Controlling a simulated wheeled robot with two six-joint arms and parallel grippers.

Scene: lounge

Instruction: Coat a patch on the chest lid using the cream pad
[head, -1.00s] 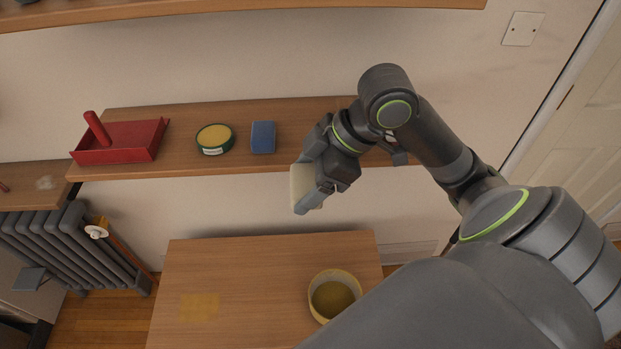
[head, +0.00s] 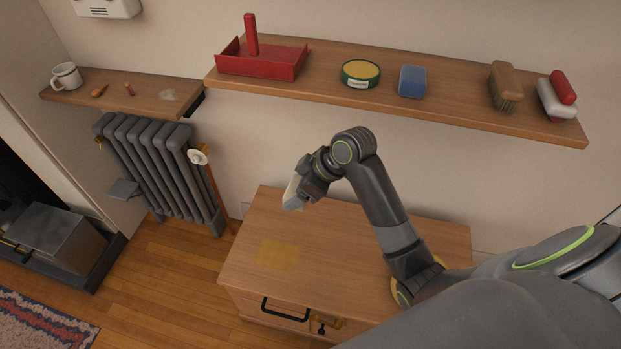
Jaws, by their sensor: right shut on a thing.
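The wooden chest (head: 340,235) stands below the shelf, and its lid bears a yellowish patch (head: 277,254) near the left end. My right gripper (head: 297,195) is shut on the cream pad (head: 291,193), holding it in the air over the back left part of the lid. The fingers partly hide the pad. My left gripper is not in view.
The wall shelf (head: 450,110) above holds a red tray (head: 262,62), a green tin (head: 360,74), a blue block (head: 412,82) and brushes (head: 505,87). A radiator (head: 160,165) stands left of the chest. A side shelf (head: 140,92) holds a mug (head: 66,76).

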